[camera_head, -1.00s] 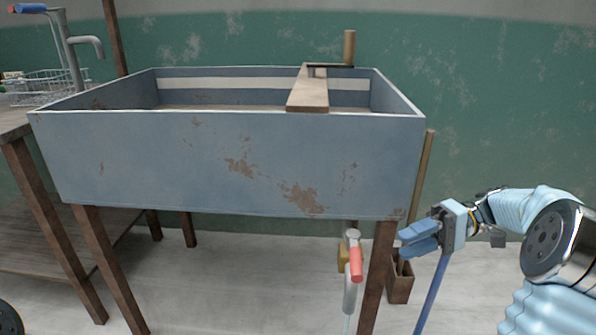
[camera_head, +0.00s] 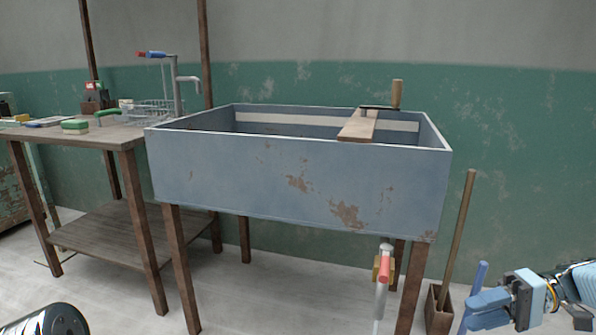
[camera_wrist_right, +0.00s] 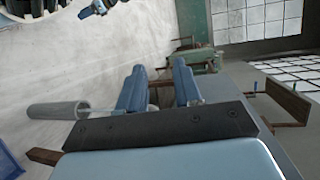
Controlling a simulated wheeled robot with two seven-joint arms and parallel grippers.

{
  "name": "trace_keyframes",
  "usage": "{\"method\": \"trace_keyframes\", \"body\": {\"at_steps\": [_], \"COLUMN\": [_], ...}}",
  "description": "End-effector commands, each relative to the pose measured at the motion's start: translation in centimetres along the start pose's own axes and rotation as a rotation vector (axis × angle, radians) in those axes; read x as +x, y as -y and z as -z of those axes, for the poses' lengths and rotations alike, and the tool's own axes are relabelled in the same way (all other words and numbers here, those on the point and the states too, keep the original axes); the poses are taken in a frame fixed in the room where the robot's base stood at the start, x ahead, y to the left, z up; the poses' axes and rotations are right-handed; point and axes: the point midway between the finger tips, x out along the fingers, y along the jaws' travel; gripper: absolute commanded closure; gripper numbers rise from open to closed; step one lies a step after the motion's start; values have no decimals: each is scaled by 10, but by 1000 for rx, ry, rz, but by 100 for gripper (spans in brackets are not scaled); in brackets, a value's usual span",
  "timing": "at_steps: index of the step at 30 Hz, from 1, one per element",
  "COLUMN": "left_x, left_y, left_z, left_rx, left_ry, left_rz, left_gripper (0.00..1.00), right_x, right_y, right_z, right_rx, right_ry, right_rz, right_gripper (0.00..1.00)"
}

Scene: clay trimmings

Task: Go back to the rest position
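My right gripper (camera_head: 488,309) is at the bottom right of the head view, low and to the right of the blue-grey sink. My left gripper is out of the head view, where only a dark round part of my left arm shows at the bottom left. What seems to be my left gripper (camera_wrist_right: 95,8) appears small at the top of the right wrist view.
The sink (camera_head: 290,180) stands on wooden legs with a board (camera_head: 358,126) across it. A narrow wooden box (camera_head: 437,312) with a stick is beside its right leg. A wooden table (camera_head: 100,135) with sponge and wire basket is at left. Floor in front is clear.

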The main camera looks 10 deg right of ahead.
Motion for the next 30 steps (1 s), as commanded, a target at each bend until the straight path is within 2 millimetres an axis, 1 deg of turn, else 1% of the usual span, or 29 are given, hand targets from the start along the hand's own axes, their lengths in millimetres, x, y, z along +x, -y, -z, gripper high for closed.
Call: {"method": "trace_keyframes", "body": {"at_steps": [8,11,14,17,20,22,25,27,30], "left_x": [-7,-10,-15,-21,-28,-35,-47,-56,-66], "left_y": [-4,-5,-7,-10,-13,-16,-21,-25,-30], "left_z": [1,1,1,1,0,0,0,-1,-2], "left_rx": [1,2,3,3,5,5,7,9,10], "left_ry": [-3,-3,-2,-2,-1,-1,0,1,2], "left_rz": [-1,-1,-1,-2,-2,-3,-4,-4,-5], "left_gripper": [57,57,57,57,57,57,57,57,57], "right_x": [28,42,62,86,117,144,186,213,246], "right_y": [-35,-54,-79,-112,-151,-184,-235,-267,-296], "right_z": [22,31,39,46,48,44,28,13,-8], "right_rx": [107,158,221,288,354,395,409,375,276], "right_ry": [-9,-13,-17,-19,-16,-12,-9,-15,-39], "right_rz": [-75,-119,-181,-268,-384,-493,-686,-819,-955], "right_gripper": [66,66,66,66,66,66,66,66,66]}}
